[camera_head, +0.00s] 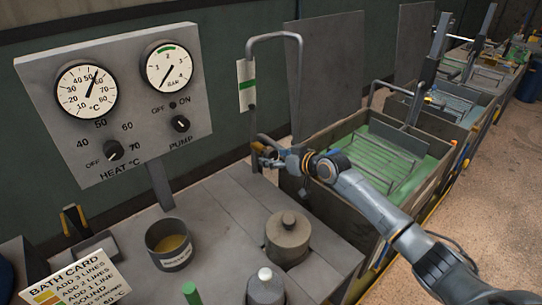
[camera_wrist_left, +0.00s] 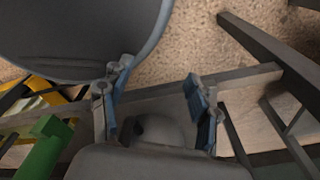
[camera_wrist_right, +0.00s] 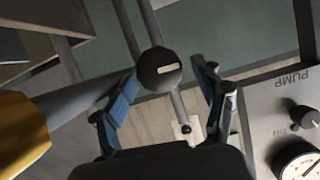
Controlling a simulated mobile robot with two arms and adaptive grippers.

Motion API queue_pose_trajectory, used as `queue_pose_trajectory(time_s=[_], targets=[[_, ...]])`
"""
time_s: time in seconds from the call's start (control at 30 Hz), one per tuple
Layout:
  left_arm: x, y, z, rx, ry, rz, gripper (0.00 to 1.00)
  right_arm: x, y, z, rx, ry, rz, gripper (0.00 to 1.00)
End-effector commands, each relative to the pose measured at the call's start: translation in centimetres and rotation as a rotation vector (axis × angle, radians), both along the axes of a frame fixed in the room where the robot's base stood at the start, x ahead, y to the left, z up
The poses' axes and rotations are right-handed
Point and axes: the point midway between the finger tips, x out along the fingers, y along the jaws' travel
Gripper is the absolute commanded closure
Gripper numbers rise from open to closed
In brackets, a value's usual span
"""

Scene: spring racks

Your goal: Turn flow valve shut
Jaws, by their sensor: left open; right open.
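A grey pipe (camera_head: 253,100) with a green-striped white tag (camera_head: 246,85) rises behind the bench and bends over at the top. Low on it is a small brass-coloured fitting (camera_head: 259,147). My right gripper (camera_head: 272,154) is beside this fitting. In the right wrist view a dark round knob (camera_wrist_right: 160,70) with a pale slot-like mark faces me, beyond and between the open fingers of my right gripper (camera_wrist_right: 168,95). The fingers look apart from it. My left gripper (camera_wrist_left: 156,95) is open and shows only in its own wrist view, with nothing clearly held.
A gauge panel (camera_head: 200,100) with heat and pump knobs stands at the left. A cup (camera_head: 168,262), a lidded pot (camera_head: 288,256) and a white-capped bottle (camera_head: 265,290) stand on the bench. A green-filled tank (camera_head: 330,135) is to the right. A large round grey surface (camera_wrist_left: 80,75) is close to my left gripper.

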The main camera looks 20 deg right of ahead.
Motion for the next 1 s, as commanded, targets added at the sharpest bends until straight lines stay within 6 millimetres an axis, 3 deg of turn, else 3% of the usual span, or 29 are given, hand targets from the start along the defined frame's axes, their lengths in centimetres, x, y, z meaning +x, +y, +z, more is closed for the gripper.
queue_pose_trajectory(time_s=[0.4, 0.83, 1.0], targets=[[0.0, -0.1, 0.0, -0.001, 0.0, 0.0, 0.39, -4.3, -1.7, 2.2, -0.002, -0.005, 0.0, 0.27], [0.0, -0.1, 0.1, -0.001, 0.0, 0.0, 0.39, -4.7, -1.7, 2.5, 0.0, -0.005, 0.001, 0.26], [0.0, -0.1, 1.1, -0.001, -0.001, 0.0, 0.39, -4.7, -1.7, 3.5, 0.0, -0.006, 0.002, 0.26]])
